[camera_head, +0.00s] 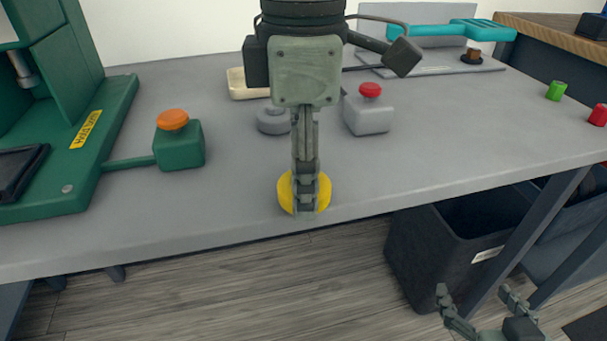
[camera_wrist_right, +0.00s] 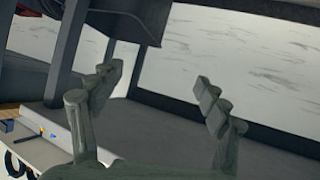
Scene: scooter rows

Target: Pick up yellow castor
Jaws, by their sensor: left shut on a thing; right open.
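The yellow castor (camera_head: 323,191) is a round yellow piece near the front edge of the grey table in the head view. My left gripper (camera_head: 305,205) points down over it and is shut on it; the fingers cover its middle. I cannot tell whether the castor touches the table. My right gripper (camera_head: 482,300) is low at the lower right, below table height, open and empty. In the right wrist view its two fingers (camera_wrist_right: 160,95) stand wide apart with nothing between them.
A green press with a green box and orange button (camera_head: 173,120) stands at the left. Near my left gripper are a grey round part (camera_head: 273,120) and a grey box with a red button (camera_head: 369,115). A dark bin (camera_head: 440,250) stands below the table. The front left tabletop is clear.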

